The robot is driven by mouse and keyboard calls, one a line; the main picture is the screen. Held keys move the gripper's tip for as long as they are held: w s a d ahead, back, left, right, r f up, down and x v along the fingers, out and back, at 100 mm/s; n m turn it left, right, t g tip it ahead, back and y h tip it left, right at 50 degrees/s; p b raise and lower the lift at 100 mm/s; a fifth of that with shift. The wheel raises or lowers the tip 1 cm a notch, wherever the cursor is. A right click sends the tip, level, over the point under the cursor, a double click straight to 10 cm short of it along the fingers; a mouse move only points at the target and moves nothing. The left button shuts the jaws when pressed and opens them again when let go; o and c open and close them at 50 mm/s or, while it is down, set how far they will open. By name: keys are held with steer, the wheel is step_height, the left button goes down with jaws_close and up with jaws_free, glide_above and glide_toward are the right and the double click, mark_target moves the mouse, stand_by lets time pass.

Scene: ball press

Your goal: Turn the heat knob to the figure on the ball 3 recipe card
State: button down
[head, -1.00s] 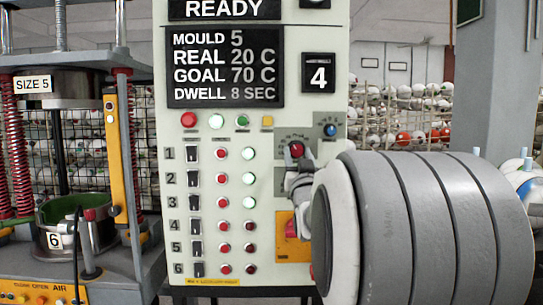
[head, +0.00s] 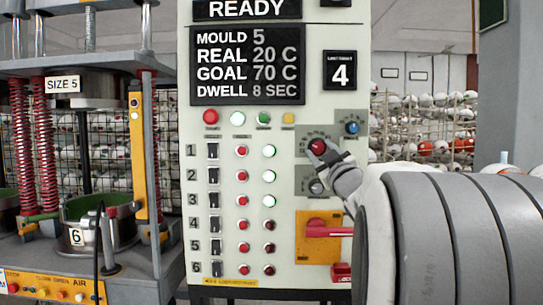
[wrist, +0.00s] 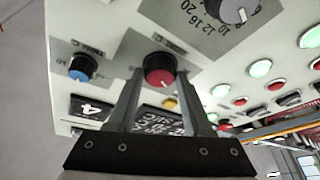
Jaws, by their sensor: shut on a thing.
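The control panel's screen (head: 248,68) reads READY, mould 5, real 20 C, goal 70 C, dwell 8 sec. A red knob (head: 317,146) sits on a grey plate at the panel's right side. It also shows in the wrist view (wrist: 159,72) with a white pointer mark. My gripper (wrist: 162,80) is shut on this red knob, one finger on each side. In the head view my gripper (head: 330,158) partly covers the knob's scale. The small label by the knob is too blurred to read with certainty. No recipe card can be made out in these frames.
A blue knob (head: 352,128) is just up and right of the red one, and a grey knob (head: 316,187) is below. A red handle (head: 322,230) on a yellow plate is lower still. A press (head: 84,150) marked SIZE 5 stands left.

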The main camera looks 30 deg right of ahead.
steer(key=shift+d+r+n+y+p, duration=0.1)
steer(key=shift+n+y+p, duration=0.15)
steer(key=shift+n+y, duration=0.5)
steer(key=shift+r+n+y+p, duration=0.1)
steer(key=shift+n+y+p, duration=0.15)
steer(key=shift+n, duration=0.9)
steer(key=shift+g, duration=0.3)
steer(key=shift+c, duration=1.6)
jaws_free()
steer(key=shift+f, duration=0.1)
steer(key=shift+s+f, duration=0.1)
steer(key=shift+s, duration=0.05)
